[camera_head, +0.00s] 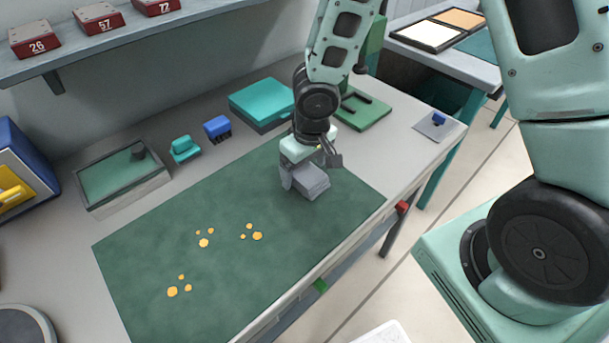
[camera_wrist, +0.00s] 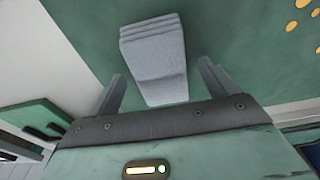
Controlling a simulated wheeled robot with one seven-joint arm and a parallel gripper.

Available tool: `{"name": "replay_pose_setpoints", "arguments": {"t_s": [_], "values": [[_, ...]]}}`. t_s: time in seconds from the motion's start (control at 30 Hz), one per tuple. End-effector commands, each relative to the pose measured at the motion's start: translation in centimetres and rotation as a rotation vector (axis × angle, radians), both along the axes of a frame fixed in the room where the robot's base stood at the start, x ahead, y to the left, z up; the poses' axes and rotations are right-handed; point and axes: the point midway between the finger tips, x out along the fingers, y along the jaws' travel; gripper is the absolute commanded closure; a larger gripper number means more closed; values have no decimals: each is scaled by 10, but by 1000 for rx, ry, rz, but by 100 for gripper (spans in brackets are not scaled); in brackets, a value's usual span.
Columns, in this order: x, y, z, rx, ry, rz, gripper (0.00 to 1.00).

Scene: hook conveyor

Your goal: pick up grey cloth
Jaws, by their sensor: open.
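The grey cloth (camera_head: 312,184) is folded into a thick block and lies on the green mat (camera_head: 140,262) near the mat's far right part. It also shows in the wrist view (camera_wrist: 154,58), just ahead of and between my fingers. My gripper (camera_head: 308,180) is right over the cloth's back end. In the wrist view my gripper (camera_wrist: 160,88) is open, with a finger on each side of the cloth's near end and a gap on both sides. I cannot tell how far the fingertips are above the mat.
Several orange spots (camera_head: 204,243) mark the mat. Behind it stand a framed green tray (camera_head: 122,180), a teal brush-like piece (camera_head: 185,149), a blue block (camera_head: 217,128) and a teal box (camera_head: 262,103). A green board (camera_head: 362,110) lies behind my gripper. The mat's front is clear.

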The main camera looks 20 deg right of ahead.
Motion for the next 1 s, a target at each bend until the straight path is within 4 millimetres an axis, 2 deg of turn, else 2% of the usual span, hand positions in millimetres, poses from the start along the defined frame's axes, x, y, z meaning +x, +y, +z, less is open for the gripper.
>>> {"name": "replay_pose_setpoints", "arguments": {"t_s": [0.03, 0.07, 0.2, 0.23, 0.57, 0.67, 1.0], "values": [[0, 0, 0, 0, 0, 0, 15], [0, 0, 0, 0, 0, 0, 21], [0, 0, 0, 0, 0, 0, 60], [0, 0, 0, 0, 0, 0, 64], [0, 0, 6, 1, -1, -3, 64], [1, 0, 19, 1, -3, -4, 64], [1, 0, 84, 1, -3, -3, 64]]}}
